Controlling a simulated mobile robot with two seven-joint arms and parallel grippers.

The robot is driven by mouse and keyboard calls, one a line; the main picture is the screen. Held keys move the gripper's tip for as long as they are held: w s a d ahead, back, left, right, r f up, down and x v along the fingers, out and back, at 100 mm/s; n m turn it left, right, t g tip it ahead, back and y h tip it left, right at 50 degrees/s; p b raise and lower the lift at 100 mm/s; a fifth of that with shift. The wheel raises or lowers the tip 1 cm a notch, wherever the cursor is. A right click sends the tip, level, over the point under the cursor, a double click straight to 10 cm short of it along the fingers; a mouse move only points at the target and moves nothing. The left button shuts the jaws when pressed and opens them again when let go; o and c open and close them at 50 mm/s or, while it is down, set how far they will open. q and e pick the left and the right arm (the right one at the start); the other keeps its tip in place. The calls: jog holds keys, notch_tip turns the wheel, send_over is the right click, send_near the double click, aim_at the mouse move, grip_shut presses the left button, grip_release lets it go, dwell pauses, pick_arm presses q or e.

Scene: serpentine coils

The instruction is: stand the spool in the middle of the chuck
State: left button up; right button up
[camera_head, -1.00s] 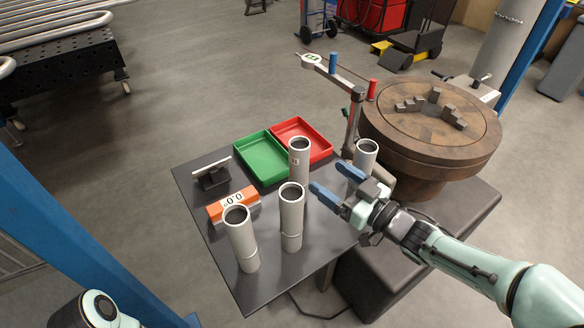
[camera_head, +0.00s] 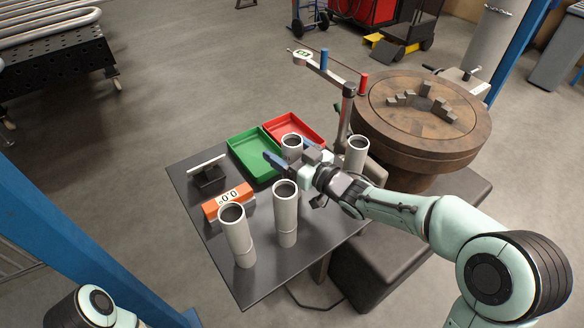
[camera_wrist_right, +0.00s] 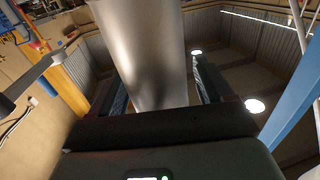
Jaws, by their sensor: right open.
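Several upright pale grey spools stand on the dark table: one at the back middle (camera_head: 291,142), one at front left (camera_head: 236,236), one at front centre (camera_head: 286,215), and one at the right (camera_head: 356,157). My right gripper (camera_head: 290,158) is open, its blue fingers on either side of the back middle spool, whose lower part is hidden. In the right wrist view a grey spool (camera_wrist_right: 147,55) fills the space between the fingers. The brown round chuck (camera_head: 400,140), at the right, has stepped jaws (camera_head: 425,100) around a bare centre. My left gripper is out of view.
A green tray (camera_head: 237,147) and a red tray (camera_head: 310,131) lie at the table's back. An orange gauge box (camera_head: 222,204) and a small dark stand (camera_head: 208,177) are at left. A grey post with an arm (camera_head: 347,105) rises beside the chuck.

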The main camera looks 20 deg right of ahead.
grip_shut()
jog(key=shift+r, duration=0.15)
